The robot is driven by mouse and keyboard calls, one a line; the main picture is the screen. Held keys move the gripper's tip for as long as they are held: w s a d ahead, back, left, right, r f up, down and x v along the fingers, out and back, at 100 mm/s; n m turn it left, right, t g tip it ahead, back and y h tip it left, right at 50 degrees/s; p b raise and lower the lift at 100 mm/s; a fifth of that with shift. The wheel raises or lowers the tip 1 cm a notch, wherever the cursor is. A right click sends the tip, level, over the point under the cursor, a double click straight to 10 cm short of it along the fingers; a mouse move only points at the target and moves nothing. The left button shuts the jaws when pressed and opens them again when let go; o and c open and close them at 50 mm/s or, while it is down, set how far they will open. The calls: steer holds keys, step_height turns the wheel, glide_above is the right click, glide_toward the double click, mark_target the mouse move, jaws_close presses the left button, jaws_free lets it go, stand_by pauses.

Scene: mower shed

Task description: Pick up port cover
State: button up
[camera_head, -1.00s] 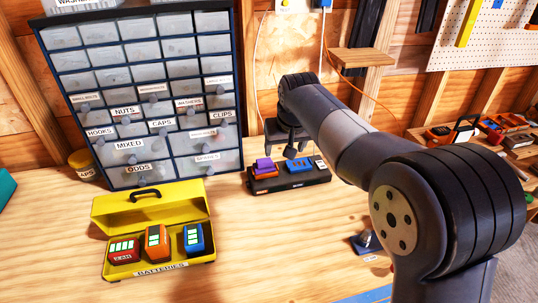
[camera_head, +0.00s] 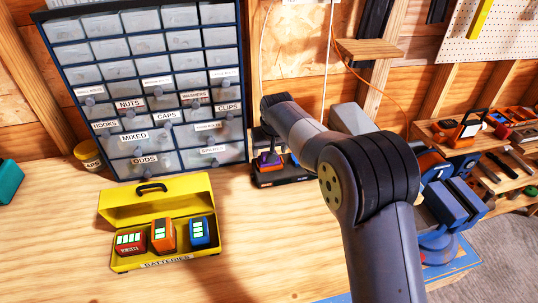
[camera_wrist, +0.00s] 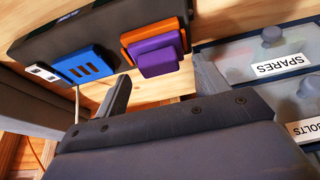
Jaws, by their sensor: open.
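The purple block (camera_head: 268,158), which I take to be the port cover, sits on an orange port (camera_wrist: 134,34) of the black charger (camera_head: 283,179). It also shows in the wrist view (camera_wrist: 155,55). My gripper (camera_wrist: 160,88) is open and empty, its fingers apart on either side below the purple block in the picture. In the head view my gripper is right above the charger, and my arm partly hides both. I cannot tell whether a finger touches the purple block. A blue slotted port (camera_wrist: 84,65) is beside it on the charger.
A labelled drawer cabinet (camera_head: 157,84) stands close to the left of my gripper. A yellow battery box (camera_head: 117,214) holds a red, an orange and a blue battery. Machine parts and a tool shelf (camera_head: 440,150) lie to the right. The bench in front is clear.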

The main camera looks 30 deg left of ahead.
steer(key=shift+x, duration=0.95)
steer(key=shift+d, duration=0.1)
steer(key=c, duration=1.3)
steer(key=shift+r, duration=0.15)
step_height(320, 180, up, 9)
steer(key=b, duration=0.2)
steer(key=shift+d+f+b, duration=0.15)
steer(key=shift+f+b, duration=2.3)
steer(key=shift+f, duration=1.5)
